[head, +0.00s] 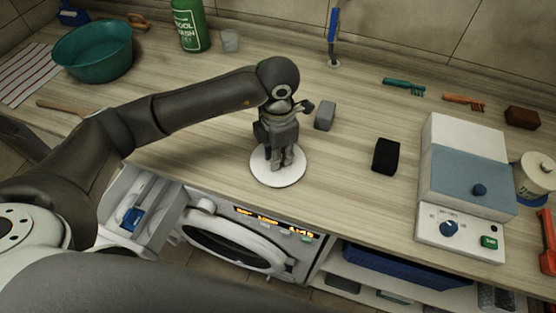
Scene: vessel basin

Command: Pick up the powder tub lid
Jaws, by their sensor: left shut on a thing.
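A round white disc, which looks like the powder tub lid (262,177), lies flat at the front edge of the worktop. My left gripper (279,164) comes down from above onto its middle. Its fingers are shut on the lid, and they hide the part they hold. I cannot tell whether the lid is touching the worktop or just above it. My right gripper is not in view.
A grey block (325,116) and a black block (386,156) are right of my gripper. A white-and-blue machine (465,180) and a cream container (535,175) stand at the right. Below are an open drawer (140,205) and a washing machine (235,245). A teal basin (93,50) stands back left.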

